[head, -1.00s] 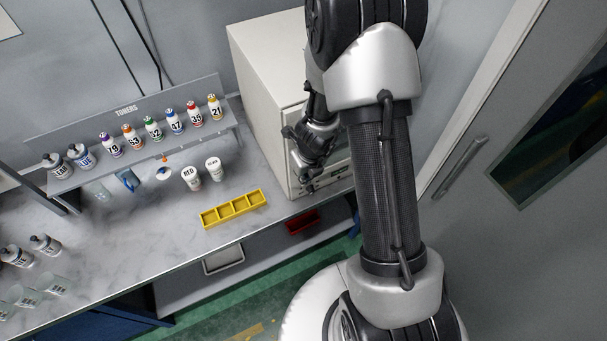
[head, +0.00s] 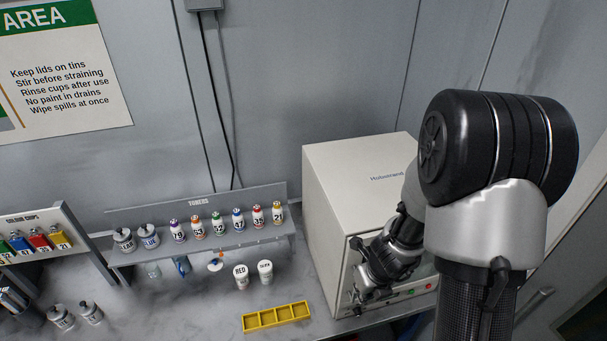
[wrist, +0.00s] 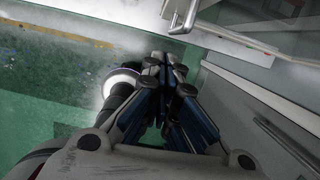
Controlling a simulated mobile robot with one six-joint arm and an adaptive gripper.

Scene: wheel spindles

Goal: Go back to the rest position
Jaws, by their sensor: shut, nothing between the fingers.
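My gripper (head: 366,292) is in front of the front face of the white cabinet (head: 352,178) in the head view, with my arm reaching in from the right. In the wrist view my gripper (wrist: 172,72) has its blue-padded fingers drawn together, with nothing between them. The wrist view looks down at a green floor (wrist: 50,90) with a yellow stripe. Part of my own round base shows behind the fingers there.
A marble-look bench (head: 190,315) holds a yellow divided tray (head: 277,317), a RED cup (head: 241,277) and another white cup (head: 265,272). Several toner bottles stand on the rack (head: 200,252) behind. A chip rack (head: 40,222) is at left. A metal handle (wrist: 184,17) shows near my fingers.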

